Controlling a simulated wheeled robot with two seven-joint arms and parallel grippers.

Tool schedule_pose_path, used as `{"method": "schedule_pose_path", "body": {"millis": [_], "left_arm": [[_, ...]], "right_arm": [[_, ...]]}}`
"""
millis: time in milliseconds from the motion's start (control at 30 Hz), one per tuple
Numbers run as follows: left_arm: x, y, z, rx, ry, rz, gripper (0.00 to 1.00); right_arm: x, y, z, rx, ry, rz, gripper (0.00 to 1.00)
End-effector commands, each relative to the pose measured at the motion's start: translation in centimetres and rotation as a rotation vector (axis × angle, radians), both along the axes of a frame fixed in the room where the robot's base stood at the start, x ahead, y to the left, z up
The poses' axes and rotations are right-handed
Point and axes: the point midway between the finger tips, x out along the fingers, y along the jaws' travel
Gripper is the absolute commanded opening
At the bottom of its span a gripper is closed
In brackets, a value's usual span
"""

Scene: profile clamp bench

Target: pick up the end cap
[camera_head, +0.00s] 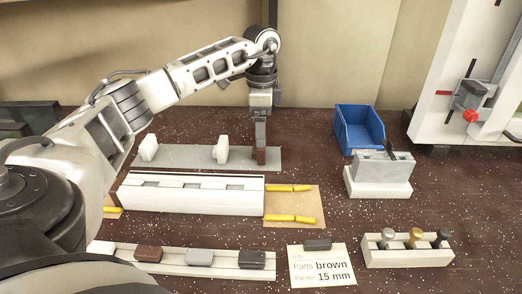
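My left gripper (260,146) points straight down over the right end of a grey plate (185,160). A small brown block (260,156), perhaps the end cap, is right at its fingertips, low against the plate. The fingers are seen edge-on, so I cannot tell whether they are shut on it. More small blocks lie in a row on a white strip at the front: a white one (101,248), a brown one (149,254), a grey one (199,257) and a black one (251,260). My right gripper is not in view.
Two white blocks (149,147) (221,154) stand on the plate. A long white profile (190,195) lies before it, beside yellow-handled tools (291,219). A blue bin (359,129), a white stand (378,184), a knob rack (408,255) and a "brown, 15 mm" card (321,268) are right.

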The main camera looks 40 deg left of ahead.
Motion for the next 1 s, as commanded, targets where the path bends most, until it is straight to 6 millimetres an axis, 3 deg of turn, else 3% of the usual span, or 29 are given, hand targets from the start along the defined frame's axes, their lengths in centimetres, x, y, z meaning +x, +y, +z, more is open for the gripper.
{"method": "schedule_pose_path", "body": {"millis": [167, 400, 700, 733, 900, 1000], "left_arm": [[-0.1, 0.0, -1.3, 0.000, 0.003, -0.001, 0.84], [-0.3, 0.0, -4.8, 0.000, 0.001, -0.001, 0.84], [-0.2, 0.0, -5.5, 0.000, -0.001, -0.002, 0.84], [-0.2, 0.0, -5.5, 0.000, -0.001, -0.002, 0.81], [-0.2, 0.0, -5.5, 0.000, -0.001, -0.002, 0.36], [-0.2, 0.0, -5.5, 0.000, -0.001, -0.002, 0.36]], "right_arm": [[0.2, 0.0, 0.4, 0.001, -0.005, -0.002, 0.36], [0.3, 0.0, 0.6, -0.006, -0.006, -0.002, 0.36], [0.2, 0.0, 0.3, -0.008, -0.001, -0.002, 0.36], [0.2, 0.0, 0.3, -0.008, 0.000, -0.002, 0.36], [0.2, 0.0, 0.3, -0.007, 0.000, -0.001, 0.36], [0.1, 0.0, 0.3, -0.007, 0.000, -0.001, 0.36]]}}
